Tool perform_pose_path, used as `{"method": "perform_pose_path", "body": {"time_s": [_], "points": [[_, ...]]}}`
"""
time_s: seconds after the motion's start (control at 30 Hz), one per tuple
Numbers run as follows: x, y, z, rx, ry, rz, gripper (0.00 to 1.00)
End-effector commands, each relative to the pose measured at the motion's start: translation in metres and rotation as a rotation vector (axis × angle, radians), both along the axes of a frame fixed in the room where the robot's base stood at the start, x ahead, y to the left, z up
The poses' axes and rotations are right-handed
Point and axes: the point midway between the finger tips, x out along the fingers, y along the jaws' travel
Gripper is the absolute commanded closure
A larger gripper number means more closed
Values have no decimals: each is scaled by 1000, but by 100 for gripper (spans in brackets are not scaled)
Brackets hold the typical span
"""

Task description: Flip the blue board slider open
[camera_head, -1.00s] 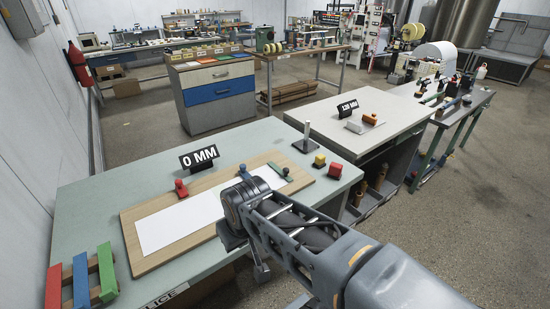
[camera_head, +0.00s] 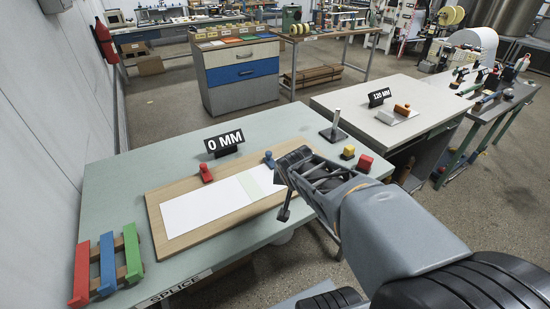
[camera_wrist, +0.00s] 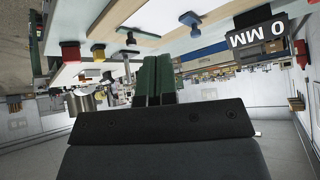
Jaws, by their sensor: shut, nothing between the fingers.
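The blue slider (camera_head: 269,160) stands at the back edge of the wooden board (camera_head: 155,222), just left of my arm. It also shows in the upside-down wrist view (camera_wrist: 189,19). I cannot tell its angle exactly. A red slider (camera_head: 206,172) stands further left on the same edge. White paper (camera_head: 200,211) and a pale greenish strip (camera_head: 262,180) lie on the board. My gripper's green fingers (camera_wrist: 157,80) are shut and empty in the wrist view, apart from the blue slider. In the head view my wrist covers the board's right end and hides the fingertips.
The 0 MM sign (camera_head: 224,143) stands behind the board. A metal post (camera_head: 335,126), a yellow block (camera_head: 347,152) and a red block (camera_head: 365,163) stand to the right. A rack with a red, blue and green bar (camera_head: 132,252) is at the left. The table's back left is clear.

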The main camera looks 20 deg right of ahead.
Motion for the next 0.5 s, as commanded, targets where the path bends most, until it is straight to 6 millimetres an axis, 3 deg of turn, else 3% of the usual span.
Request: {"method": "perform_pose_path", "body": {"time_s": [0.03, 0.1, 0.2, 0.33, 0.5], "points": [[17, -21, -4, 21, -81, -79, 100], [41, -44, -5, 82, -219, -163, 100], [68, -67, -11, 228, -381, -231, 100], [87, -82, -26, 481, -498, -265, 100], [91, -85, -46, 810, -515, -290, 100]]}}
